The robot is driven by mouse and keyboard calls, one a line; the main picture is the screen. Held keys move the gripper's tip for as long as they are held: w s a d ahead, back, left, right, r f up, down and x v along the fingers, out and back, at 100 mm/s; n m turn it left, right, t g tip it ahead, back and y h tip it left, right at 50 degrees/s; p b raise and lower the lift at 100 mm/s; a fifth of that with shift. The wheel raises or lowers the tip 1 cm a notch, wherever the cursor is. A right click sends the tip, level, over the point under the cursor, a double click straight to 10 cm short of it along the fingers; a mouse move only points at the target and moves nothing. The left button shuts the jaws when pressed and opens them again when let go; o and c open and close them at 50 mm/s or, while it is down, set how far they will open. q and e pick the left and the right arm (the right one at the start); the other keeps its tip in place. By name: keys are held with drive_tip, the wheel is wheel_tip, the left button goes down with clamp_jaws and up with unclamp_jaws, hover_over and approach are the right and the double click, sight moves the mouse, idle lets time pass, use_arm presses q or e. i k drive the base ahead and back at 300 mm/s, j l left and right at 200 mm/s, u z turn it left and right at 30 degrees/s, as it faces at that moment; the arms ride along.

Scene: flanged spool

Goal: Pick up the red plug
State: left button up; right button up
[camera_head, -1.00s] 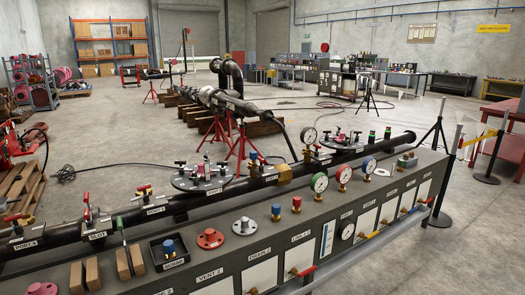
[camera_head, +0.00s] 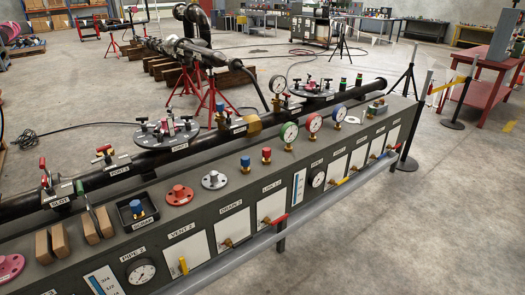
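A small red plug (camera_head: 266,155) stands upright on the dark bench top, near the middle of the head view. A similar blue plug (camera_head: 245,163) stands just left of it. Neither of my grippers is in view, and nothing touches the red plug. A wider red flanged fitting (camera_head: 179,195) and a grey flanged fitting (camera_head: 214,180) sit further left on the same bench top.
A black tray (camera_head: 137,212) with a blue-topped part and wooden blocks (camera_head: 52,243) stand on the left. Gauges (camera_head: 289,132) stand to the right of the plug. A black pipe (camera_head: 185,153) runs behind. Valve handles and a grey rail (camera_head: 262,240) line the front. Open floor lies right.

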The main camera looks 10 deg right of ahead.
sight(266, 152)
drive_tip(key=i+l+u, duration=0.1)
drive_tip(key=i+l, duration=0.15)
drive_tip(key=i+l+u, duration=0.15)
drive_tip(key=l, duration=0.2)
drive_tip(key=i+l+u, duration=0.1)
drive_tip(key=i+l, duration=0.15)
drive_tip(key=i+l+u, duration=0.1)
drive_tip(key=l, duration=0.3)
drive_tip(key=i+l+u, duration=0.1)
drive_tip(key=i+l, duration=0.15)
drive_tip(key=l, duration=0.15)
drive_tip(key=i+l+u, duration=0.15)
drive_tip(key=l, duration=0.2)
